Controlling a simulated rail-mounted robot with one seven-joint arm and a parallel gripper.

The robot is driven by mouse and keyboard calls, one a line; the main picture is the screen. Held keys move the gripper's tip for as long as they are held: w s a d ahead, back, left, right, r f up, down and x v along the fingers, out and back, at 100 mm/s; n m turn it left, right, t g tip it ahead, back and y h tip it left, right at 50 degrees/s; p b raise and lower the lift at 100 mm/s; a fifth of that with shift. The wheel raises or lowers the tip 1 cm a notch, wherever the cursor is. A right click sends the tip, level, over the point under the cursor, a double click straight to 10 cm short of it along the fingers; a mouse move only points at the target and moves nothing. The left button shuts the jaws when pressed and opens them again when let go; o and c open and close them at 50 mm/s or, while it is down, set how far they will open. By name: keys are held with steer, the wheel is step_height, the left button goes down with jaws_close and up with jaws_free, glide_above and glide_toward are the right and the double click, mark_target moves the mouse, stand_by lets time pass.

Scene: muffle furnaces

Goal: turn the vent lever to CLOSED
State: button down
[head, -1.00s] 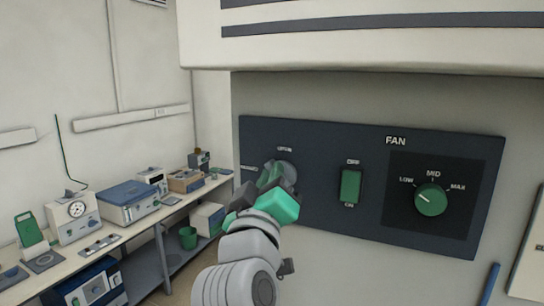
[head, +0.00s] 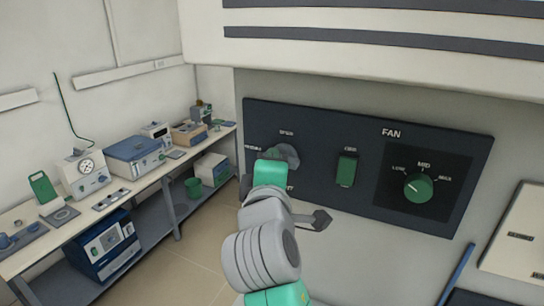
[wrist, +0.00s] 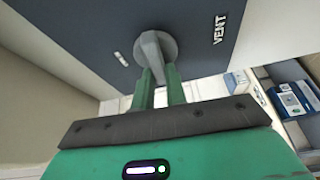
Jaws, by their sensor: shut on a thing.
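The vent lever (wrist: 152,50) is a grey bar on a round grey hub, on the dark control panel beside the word VENT. In the wrist view the lever's free end runs between the two green fingers of my gripper (wrist: 160,92), which is shut on it. In the head view the hub (head: 289,154) shows beside my gripper (head: 273,155), under a small label that seems to read OPEN. Another small label to its left is too blurred to read. My gripper and wrist hide most of the lever and part of the VENT lettering there.
On the same panel, right of the lever, are a green rocker switch (head: 347,170) and a green FAN knob (head: 418,187). A blue rod (head: 459,275) stands at the lower right. A bench (head: 150,185) with instruments runs along the left wall, with open floor before it.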

steer(key=shift+n, duration=0.6)
steer(key=c, duration=1.4)
jaws_free()
steer(key=shift+c, duration=0.2)
steer(key=s+b, duration=0.2)
steer(key=s, duration=0.5)
steer(key=shift+s+a, duration=0.15)
steer(key=shift+s, duration=0.25)
